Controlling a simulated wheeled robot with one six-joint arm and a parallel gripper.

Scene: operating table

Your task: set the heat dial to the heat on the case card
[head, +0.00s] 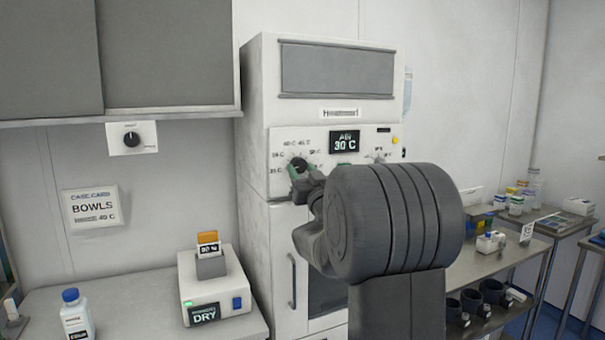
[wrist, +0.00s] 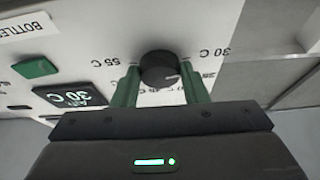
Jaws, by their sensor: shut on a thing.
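The heat dial (head: 298,162) is a dark round knob on the white cabinet's front panel, with temperature marks around it. In the wrist view the dial (wrist: 158,68) sits between the green fingers of my gripper (wrist: 163,86), which is shut on it. Its white pointer line faces right, near the 30 C and 35 marks; the exact mark is hard to tell. The display (head: 345,143) beside it reads 30 C. The case card (head: 94,208) on the left wall reads BOWLS, 40 C. My arm hides the cabinet's lower right.
Another dial (head: 132,139) is on a wall plate at left. A white DRY unit (head: 215,290) and a blue-capped bottle (head: 76,318) stand on the left counter. A second knob (head: 379,156) is right of the display.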

